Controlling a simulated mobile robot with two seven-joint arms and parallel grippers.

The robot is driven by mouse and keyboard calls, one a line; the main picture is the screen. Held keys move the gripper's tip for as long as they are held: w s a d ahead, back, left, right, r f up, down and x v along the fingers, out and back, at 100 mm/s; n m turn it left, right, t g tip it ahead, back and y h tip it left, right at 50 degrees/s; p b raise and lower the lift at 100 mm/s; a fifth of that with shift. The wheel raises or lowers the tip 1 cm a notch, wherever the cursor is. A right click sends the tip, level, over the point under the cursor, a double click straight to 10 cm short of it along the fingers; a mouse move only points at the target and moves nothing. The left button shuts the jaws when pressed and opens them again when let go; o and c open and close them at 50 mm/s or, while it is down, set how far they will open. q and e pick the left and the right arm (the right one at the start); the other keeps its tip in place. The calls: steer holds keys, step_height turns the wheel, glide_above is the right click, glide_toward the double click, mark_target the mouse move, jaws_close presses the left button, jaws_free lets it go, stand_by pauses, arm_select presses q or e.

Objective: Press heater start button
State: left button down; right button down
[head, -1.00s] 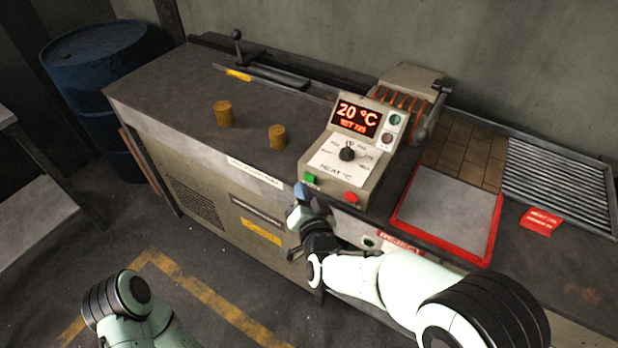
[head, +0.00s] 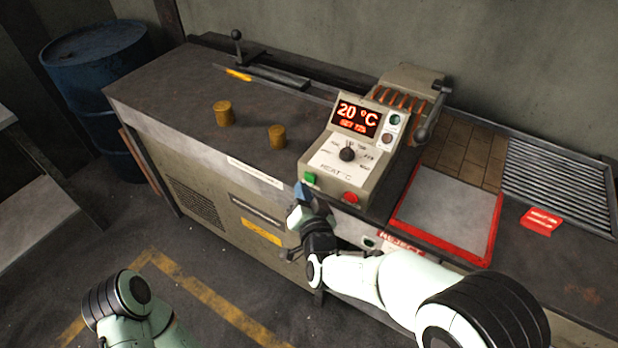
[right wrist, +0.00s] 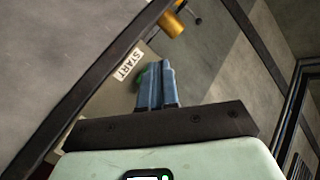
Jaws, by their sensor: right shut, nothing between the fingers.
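The heater control box (head: 347,160) stands on the bench with a lit display reading 20 °C, a black dial and two front buttons. The green button (head: 309,178) is at its lower left, the red button (head: 351,197) to the right of it. My right gripper (head: 301,190) is shut and empty, its blue fingertips just in front of and below the green button. In the right wrist view the shut fingers (right wrist: 156,84) point at a START label (right wrist: 128,64) and partly hide the green button (right wrist: 140,76). Whether they touch cannot be told. My left gripper is out of view.
Two brass-coloured cylinders (head: 223,113) stand on the bench top left of the box. A red-framed plate (head: 447,213) and a slatted rack (head: 560,180) lie to the right. A blue drum (head: 98,100) stands at the left. Floor in front is open.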

steer(key=shift+w+d, duration=0.1)
stand_by(0.4)
steer(key=shift+w+d, duration=0.15)
steer(key=shift+w, duration=0.1)
steer(key=shift+w+d+b, duration=0.3)
steer(key=shift+w+b, duration=0.05)
steer(key=shift+b, duration=0.15)
stand_by(0.6)
stand_by(0.3)
steer(key=shift+s+a, duration=0.5)
steer(key=shift+s, duration=0.15)
steer(key=s+a, duration=0.1)
steer(key=s, duration=0.1)
steer(key=s+a, duration=0.2)
steer(key=shift+p, duration=0.4)
stand_by(0.6)
